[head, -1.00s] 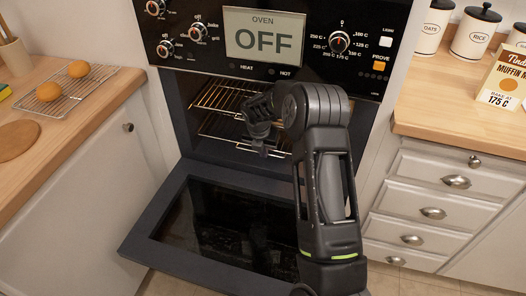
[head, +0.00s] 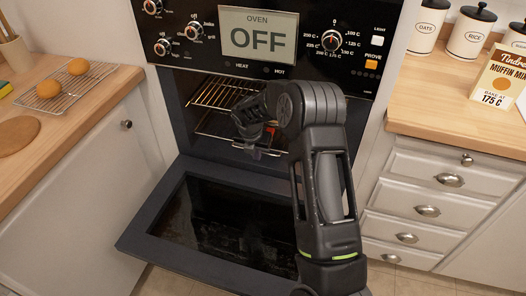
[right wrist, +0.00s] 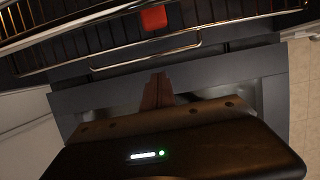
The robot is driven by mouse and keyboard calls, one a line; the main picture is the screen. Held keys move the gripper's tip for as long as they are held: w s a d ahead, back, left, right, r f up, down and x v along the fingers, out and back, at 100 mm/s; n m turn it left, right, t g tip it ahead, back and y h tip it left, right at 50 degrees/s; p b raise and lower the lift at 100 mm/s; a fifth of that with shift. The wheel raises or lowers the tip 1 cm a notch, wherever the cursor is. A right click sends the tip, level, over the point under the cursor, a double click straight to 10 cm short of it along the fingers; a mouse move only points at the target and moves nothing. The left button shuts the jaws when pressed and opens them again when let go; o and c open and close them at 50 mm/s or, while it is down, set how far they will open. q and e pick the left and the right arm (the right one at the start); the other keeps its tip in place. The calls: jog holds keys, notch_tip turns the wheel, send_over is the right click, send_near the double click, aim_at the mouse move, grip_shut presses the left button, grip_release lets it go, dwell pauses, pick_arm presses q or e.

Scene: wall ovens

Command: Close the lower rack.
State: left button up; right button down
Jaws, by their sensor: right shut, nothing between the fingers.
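The oven is open, with its door (head: 225,225) folded down in front. Inside are an upper rack (head: 215,93) and a lower rack (head: 215,128), both of thin wire. My right arm covers the right part of both racks, so their right ends are hidden. My right gripper (head: 255,152) is at the oven mouth, by the front of the lower rack. In the right wrist view, its fingers (right wrist: 157,92) are shut and empty, pointing toward a rack front wire (right wrist: 135,65). Whether they touch it, I cannot tell. My left gripper is not in view.
A red block-like thing (right wrist: 154,18) shows among the rack wires. Left counter (head: 60,125) holds a cooling rack with two round buns. Right counter (head: 450,110) holds canisters and a muffin box (head: 500,78). Drawers (head: 425,205) stand right of the oven.

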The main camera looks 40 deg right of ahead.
jog(key=v, duration=1)
jog(key=shift+r, duration=0.15)
jog(key=shift+d, duration=0.1)
jog(key=s+d+f+b, duration=0.1)
jog(key=s+d+b, duration=0.3)
jog(key=s+d, duration=0.3)
jog(key=shift+s+y, duration=0.3)
jog(key=shift+s, duration=0.55)
jog(key=shift+f, duration=0.1)
